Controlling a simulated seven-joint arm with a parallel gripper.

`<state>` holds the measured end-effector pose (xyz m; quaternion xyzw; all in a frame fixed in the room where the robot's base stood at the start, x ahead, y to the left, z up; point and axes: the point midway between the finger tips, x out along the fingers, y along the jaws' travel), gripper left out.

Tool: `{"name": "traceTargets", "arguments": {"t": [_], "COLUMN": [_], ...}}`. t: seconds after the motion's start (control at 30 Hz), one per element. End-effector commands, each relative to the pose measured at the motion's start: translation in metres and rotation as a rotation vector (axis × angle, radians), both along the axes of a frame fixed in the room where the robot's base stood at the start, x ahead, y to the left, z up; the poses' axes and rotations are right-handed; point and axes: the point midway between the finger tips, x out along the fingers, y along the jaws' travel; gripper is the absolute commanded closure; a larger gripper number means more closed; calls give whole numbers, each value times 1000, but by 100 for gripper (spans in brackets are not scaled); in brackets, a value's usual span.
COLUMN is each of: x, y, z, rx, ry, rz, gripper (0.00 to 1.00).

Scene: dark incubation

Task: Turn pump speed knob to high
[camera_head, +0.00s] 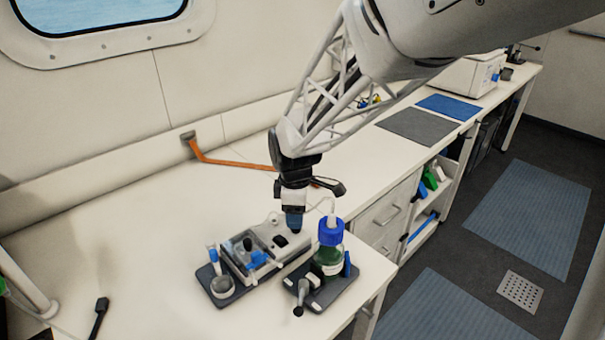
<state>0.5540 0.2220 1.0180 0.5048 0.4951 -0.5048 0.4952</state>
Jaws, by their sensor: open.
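A pale grey box-shaped device (266,254), which looks like the pump unit, sits near the table's front edge. It has a dark panel on its top and blue and dark parts at its left end. My gripper (294,226) points down over the right part of this device, with its blue-tipped end close to the top face. I cannot tell whether it touches. The gap between the fingers is too small to make out. No speed knob can be picked out clearly; it may be hidden by the gripper.
A blue-capped bottle with green liquid (330,257) stands on a dark base just right of the device. A small cup (221,286) stands on a dark tray at left. An orange strip (232,164) lies behind. The table at left is mostly clear.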

Motion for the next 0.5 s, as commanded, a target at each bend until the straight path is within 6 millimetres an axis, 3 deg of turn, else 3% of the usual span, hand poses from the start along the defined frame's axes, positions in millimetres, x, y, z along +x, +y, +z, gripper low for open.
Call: {"name": "traceTargets", "arguments": {"t": [0.23,0.5], "x": [0,0], "y": [0,0], "z": [-28,-41], "rx": [-1,0], "ry": [2,1], "rz": [0,0], "gripper": [44,44]}}
